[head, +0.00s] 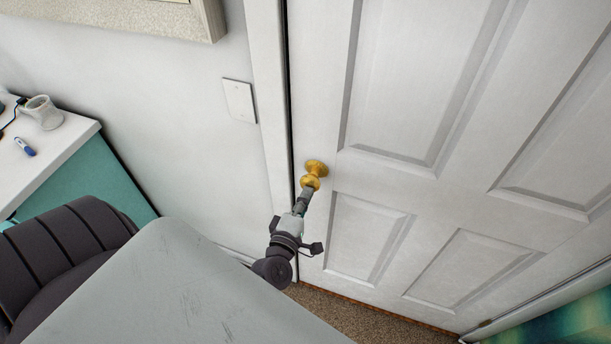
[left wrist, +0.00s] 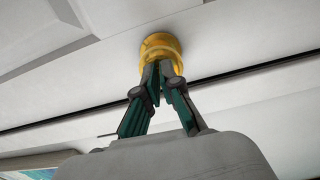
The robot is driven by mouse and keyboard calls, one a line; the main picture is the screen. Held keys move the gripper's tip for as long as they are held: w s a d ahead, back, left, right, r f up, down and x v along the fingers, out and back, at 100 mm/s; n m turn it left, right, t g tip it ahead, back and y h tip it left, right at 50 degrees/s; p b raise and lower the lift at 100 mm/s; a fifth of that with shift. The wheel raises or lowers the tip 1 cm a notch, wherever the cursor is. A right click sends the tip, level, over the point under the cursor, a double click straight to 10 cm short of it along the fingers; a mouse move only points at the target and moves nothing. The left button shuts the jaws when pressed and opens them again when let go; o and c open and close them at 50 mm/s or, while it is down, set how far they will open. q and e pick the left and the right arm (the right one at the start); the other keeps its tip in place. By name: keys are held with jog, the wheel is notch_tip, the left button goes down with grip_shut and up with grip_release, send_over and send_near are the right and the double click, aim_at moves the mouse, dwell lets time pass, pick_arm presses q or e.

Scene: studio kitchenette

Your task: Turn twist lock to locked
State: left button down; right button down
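A round brass door knob (head: 315,170) sits on the white panelled door (head: 400,90), near its left edge. It also shows at the top of the left wrist view (left wrist: 160,45). The twist lock itself is not visible; my fingertips cover the middle of the knob's face. My left gripper (head: 308,188) points straight at the knob, its tips at or against the front. In the left wrist view its two fingers (left wrist: 162,70) converge to a narrow gap. Whether they pinch the twist lock is hidden. My right gripper is not in view.
A light switch plate (head: 239,101) is on the wall left of the door frame. A dark ribbed chair (head: 60,250) and a white-topped teal counter (head: 60,140) with a mug (head: 43,112) stand at left. Carpet (head: 365,318) lies below the door.

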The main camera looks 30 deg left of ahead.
pick_arm(q)
jog(key=c, duration=1.3)
grip_release()
jog(key=shift+c, duration=0.2)
jog(key=v, duration=1.2)
jog(key=shift+f, duration=0.1)
